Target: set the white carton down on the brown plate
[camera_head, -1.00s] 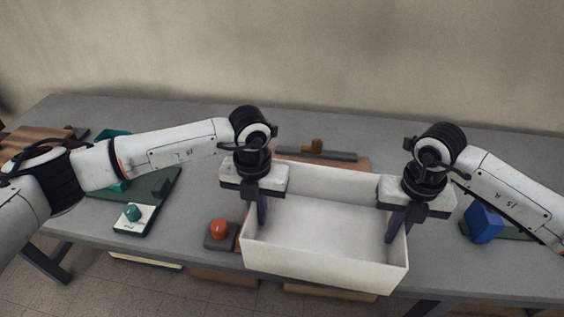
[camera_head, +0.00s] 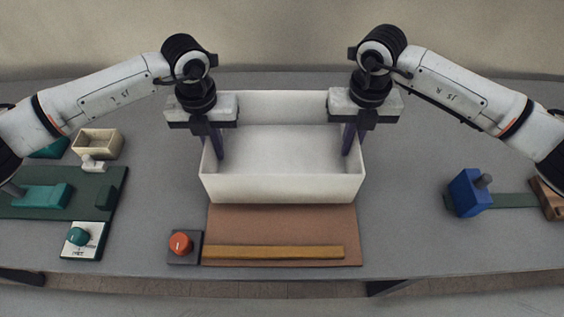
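The white carton (camera_head: 283,189) is open-topped, empty and looks level in the head view. My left gripper (camera_head: 213,145) is at its left wall and my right gripper (camera_head: 353,140) at its right wall, with fingers reaching down inside the rim. Both appear shut on these walls; the outer fingers are mostly hidden. The brown plate (camera_head: 285,224) shows in front of the carton, whose lower front edge overlaps the plate's far part in the picture. I cannot tell whether the carton touches it. A yellow-brown bar (camera_head: 273,252) lies along the plate's near edge.
A red button (camera_head: 181,244) on a dark base stands just left of the plate. Further left are a teal button (camera_head: 78,237), a green board (camera_head: 102,202) and a small beige box (camera_head: 97,143). A blue block (camera_head: 469,192) stands right. Grey table (camera_head: 405,215) is bare between it and the plate.

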